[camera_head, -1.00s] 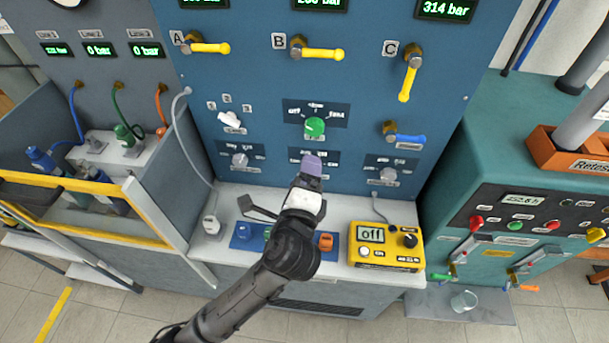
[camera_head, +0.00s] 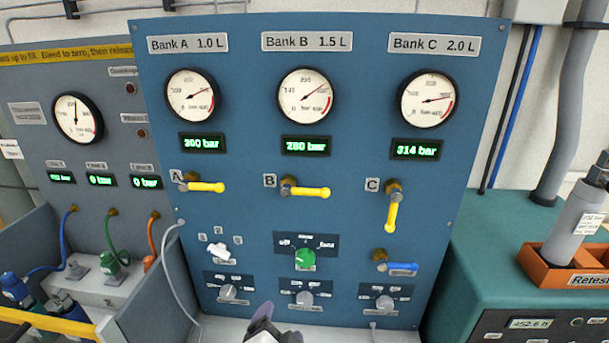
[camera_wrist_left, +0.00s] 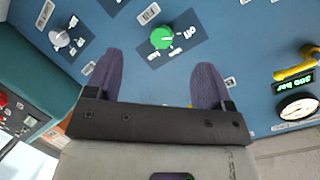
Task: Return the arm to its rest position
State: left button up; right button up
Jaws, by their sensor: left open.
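My left gripper (camera_head: 266,322) shows only at the bottom edge of the head view, in front of the lower part of the blue panel (camera_head: 345,215); most of my left arm is out of frame. In the left wrist view the left gripper (camera_wrist_left: 155,78) is open, with two purple fingers wide apart and nothing between them. The green knob (camera_wrist_left: 162,38) on the panel shows beyond the gap between the fingers, apart from them. My right gripper is in neither view.
The blue panel carries gauges, yellow lever handles (camera_head: 305,191), a blue lever (camera_head: 403,267) and grey knobs (camera_head: 304,298). A teal cabinet (camera_head: 480,260) with an orange holder (camera_head: 548,268) stands right. A grey bench with hoses and a yellow rail (camera_head: 45,322) is at left.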

pick_arm(q)
jog(key=s+a+f+n+g, duration=0.5)
jog(key=s+a+f+n, duration=0.2)
jog(key=s+a+f, duration=0.55)
jog(key=s+a+f+n+g, duration=0.1)
jog(key=s+a+f+g, duration=0.15)
jog(key=s+f, duration=0.6)
jog(key=s+a+f+n+g, duration=0.15)
jog(key=s+f+g, duration=0.35)
jog(key=s, duration=0.6)
notch_tip(320, 180, up, 19)
jog(key=t+p, duration=0.1)
jog(key=p, duration=1.9)
jog(key=shift+w+a+r+m+y, duration=0.2)
jog(key=shift+a+m+y, duration=0.1)
jog(key=shift+m+y, duration=0.15)
